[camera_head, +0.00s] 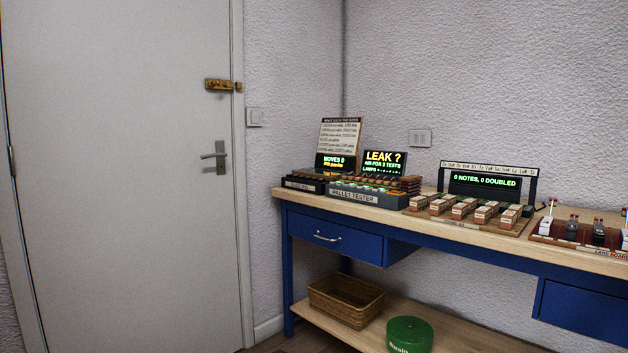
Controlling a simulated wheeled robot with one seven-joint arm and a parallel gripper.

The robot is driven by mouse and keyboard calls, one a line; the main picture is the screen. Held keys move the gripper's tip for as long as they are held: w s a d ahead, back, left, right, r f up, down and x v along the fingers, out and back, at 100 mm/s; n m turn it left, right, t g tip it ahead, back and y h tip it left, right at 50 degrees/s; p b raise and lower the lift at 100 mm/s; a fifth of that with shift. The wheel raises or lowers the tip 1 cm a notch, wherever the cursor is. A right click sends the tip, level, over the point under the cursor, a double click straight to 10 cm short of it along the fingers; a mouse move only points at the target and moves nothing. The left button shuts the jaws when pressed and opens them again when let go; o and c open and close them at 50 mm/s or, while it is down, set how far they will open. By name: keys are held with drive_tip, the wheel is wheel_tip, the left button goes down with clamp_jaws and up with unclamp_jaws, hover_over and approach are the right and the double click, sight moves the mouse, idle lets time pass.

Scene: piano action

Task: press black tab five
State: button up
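I cannot make out a black tab marked five. Several devices stand in a row on the workbench (430,219). At the left end is a low black box (306,184) with a small screen (335,163) reading "MOVES 0"; its details are too small to read. Next to it is the grey pallet tester (366,195), with a screen (384,161) reading "LEAK ?" and dark and wooden slats (404,184) behind its front. Farther right, a black frame holds a screen (486,181) reading "0 NOTES, 0 DOUBLED" behind rows of brick-coloured blocks (461,211). My gripper is not in view.
A red-brown board (560,236) with upright pieces stands at the bench's right. A printed card (341,134) leans at the back. Below are an open blue drawer (336,236), a wicker basket (346,299) and a green tin (409,332). A closed door (120,180) is at left.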

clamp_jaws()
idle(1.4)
